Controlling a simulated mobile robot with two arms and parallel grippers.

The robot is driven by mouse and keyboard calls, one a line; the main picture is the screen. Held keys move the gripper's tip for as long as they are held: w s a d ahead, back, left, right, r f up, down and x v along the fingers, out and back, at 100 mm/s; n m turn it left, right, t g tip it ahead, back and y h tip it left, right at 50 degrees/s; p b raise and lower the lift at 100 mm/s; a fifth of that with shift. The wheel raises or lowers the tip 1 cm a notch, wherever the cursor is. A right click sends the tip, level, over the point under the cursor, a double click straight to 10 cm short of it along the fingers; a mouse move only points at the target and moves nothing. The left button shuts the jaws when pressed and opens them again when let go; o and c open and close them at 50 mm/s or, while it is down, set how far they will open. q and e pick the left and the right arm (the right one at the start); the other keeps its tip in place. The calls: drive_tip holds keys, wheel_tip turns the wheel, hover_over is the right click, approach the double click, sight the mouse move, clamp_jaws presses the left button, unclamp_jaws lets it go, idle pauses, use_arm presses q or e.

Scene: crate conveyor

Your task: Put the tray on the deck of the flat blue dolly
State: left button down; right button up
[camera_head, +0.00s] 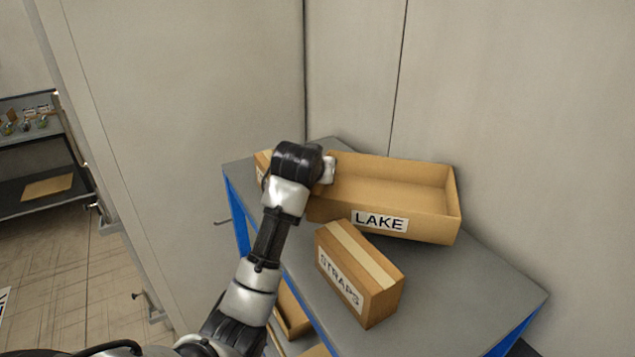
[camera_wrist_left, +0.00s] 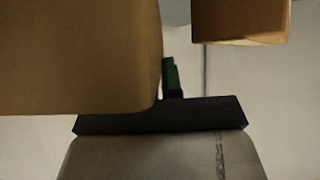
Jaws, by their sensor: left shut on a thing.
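The tray (camera_head: 430,226) is an open cardboard box with low walls and a LAKE label on its front. It is empty and is at the back of a grey-topped table (camera_head: 450,300); I cannot tell whether it rests there or is slightly raised. My left gripper (camera_head: 328,168) is at the tray's left end, shut on its wall; the wrist hides part of the contact. The left wrist view shows a dark finger part and blurred brown cardboard close up. My right gripper is not in view. The flat blue dolly is not in view.
A closed STRAPS box (camera_head: 365,270) stands right in front of the tray. Another brown box (camera_head: 262,163) is partly hidden behind my left wrist. More boxes (camera_head: 290,312) are below the tabletop. A wall stands close behind; the table's front right is clear.

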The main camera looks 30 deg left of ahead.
sight(317, 191)
use_arm(q)
drive_tip(key=shift+f, duration=0.8)
wheel_tip(317, 191, down, 3)
drive_tip(key=shift+f+p, duration=0.1)
drive_tip(key=shift+p, duration=0.7)
drive_tip(key=shift+f, duration=0.25)
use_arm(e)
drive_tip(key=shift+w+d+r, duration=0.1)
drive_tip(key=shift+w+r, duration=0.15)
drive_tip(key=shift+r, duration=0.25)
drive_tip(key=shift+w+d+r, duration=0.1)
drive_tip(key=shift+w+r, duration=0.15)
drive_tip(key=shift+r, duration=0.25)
use_arm(q)
drive_tip(key=shift+f, duration=0.15)
drive_tip(key=c, duration=1.3)
unclamp_jaws()
